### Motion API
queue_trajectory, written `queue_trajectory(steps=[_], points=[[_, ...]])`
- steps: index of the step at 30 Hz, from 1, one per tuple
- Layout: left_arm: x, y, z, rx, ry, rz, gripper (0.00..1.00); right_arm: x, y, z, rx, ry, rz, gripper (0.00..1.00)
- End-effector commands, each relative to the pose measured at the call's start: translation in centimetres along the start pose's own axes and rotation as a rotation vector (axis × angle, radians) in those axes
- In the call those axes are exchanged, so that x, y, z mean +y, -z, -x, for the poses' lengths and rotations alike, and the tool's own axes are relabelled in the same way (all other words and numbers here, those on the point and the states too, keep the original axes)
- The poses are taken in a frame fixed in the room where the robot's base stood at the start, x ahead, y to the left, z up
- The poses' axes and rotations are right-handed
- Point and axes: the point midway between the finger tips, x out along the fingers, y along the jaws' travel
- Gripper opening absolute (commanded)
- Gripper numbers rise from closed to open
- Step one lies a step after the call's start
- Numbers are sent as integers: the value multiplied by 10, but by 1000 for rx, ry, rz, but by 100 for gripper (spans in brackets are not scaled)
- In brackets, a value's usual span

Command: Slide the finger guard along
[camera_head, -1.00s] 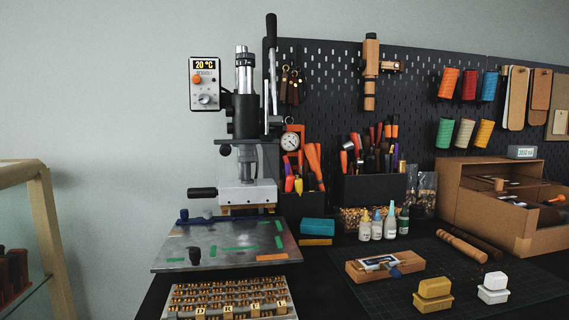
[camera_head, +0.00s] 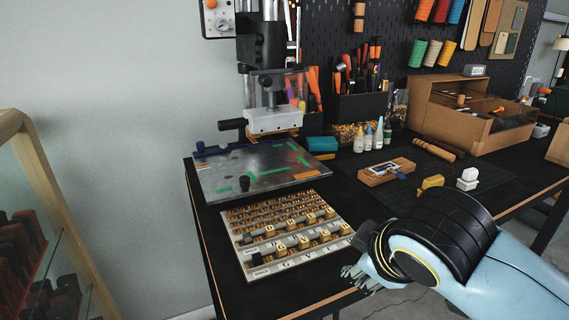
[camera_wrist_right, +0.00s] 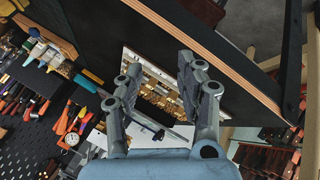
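The stamping press (camera_head: 262,45) stands at the back of the bench with its ram over a white block. A clear panel (camera_head: 293,88), which looks like the finger guard, stands around the ram; its edges are faint. The press's metal plate (camera_head: 225,175) lies in front. My right gripper (camera_head: 360,280) is low in the head view, beside the right edge of the letter tray, well apart from the guard. The right wrist view shows its two fingers (camera_wrist_right: 158,72) spread with nothing between them. My left gripper is in neither current view.
The letter tray (camera_head: 247,272) lies at the bench's front left. Glue bottles (camera_head: 368,136), a wooden block (camera_head: 386,176) and a cardboard box (camera_head: 425,125) stand farther right. A glass-fronted wooden cabinet (camera_head: 50,185) is at the left.

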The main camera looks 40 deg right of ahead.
Motion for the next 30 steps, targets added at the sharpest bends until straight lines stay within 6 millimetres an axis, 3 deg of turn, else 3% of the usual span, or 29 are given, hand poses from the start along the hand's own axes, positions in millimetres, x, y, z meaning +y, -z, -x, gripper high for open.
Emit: queue_trajectory(steps=[7, 11, 13, 18, 21, 25, 30], points=[[-4, 1, 0, 0, 4, -2, 40, 88, 60, -10, 113, -451, 391, 38], [-6, 2, 0, 2, 7, -3, 40, 132, 111, 6, 124, -784, 740, 38], [-6, 2, 0, 2, 7, -3, 40, 148, 146, 20, 95, -993, 988, 38], [-6, 4, 0, 5, 7, -3, 40, 146, 218, 45, -60, -1401, 1561, 38], [-6, 5, 0, 7, 7, -3, 40, 135, 240, 48, -149, -1532, 1784, 38], [-6, 6, 1, 8, 7, -3, 40, 127, 255, 47, -214, -1609, 1929, 38], [-7, 6, 5, 9, 7, -3, 40, 131, 266, 45, -228, -1624, 1955, 38]])
